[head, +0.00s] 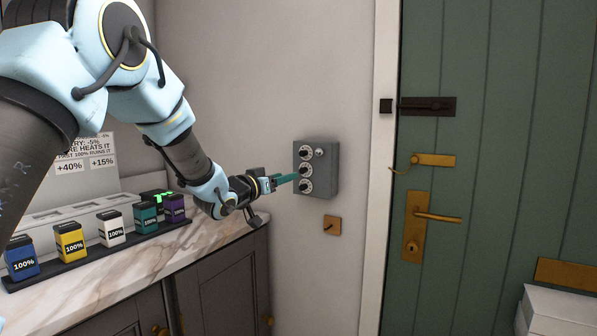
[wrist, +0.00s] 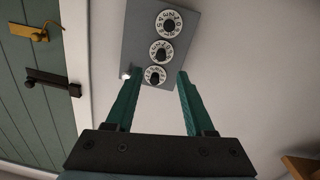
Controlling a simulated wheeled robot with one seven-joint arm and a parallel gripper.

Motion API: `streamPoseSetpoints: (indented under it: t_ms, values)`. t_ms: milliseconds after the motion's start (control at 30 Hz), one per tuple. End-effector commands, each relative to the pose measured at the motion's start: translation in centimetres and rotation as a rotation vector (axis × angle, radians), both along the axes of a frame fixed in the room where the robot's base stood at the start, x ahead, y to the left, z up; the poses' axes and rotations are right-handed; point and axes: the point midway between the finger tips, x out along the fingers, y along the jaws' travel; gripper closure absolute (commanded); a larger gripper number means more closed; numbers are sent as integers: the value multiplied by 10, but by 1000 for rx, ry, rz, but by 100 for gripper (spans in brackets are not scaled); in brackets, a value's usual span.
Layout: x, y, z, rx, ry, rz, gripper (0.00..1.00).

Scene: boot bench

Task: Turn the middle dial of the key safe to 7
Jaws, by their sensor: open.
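The grey key safe (head: 325,180) is fixed to the wall left of the door, with three white dials with dark knobs in a column. The middle dial (head: 305,170) also shows in the wrist view (wrist: 161,53), where the safe appears upside down. Its numerals are too small to read surely. My gripper (head: 291,178), with teal fingers, points at the safe's front. In the wrist view its fingers (wrist: 157,76) are spread open with nothing between them. The dial nearest the fingertips there is the safe's top one (wrist: 155,76). I cannot tell whether the fingertips touch the safe.
A small silver knob (head: 320,152) sits beside the top dial. A brass plate (head: 332,225) is on the wall below the safe. The green door (head: 480,150) with bolt and handle is at right. A marble counter (head: 150,260) with several coloured battery-like blocks stands at left.

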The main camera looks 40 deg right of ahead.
Motion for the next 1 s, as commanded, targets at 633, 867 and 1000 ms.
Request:
streamPoseSetpoints:
  t_ms: [633,867,1000]
  values:
    - [18,-81,0,2,1,3,46]
    - [19,-81,0,2,1,3,46]
    - [19,-80,0,2,1,3,62]
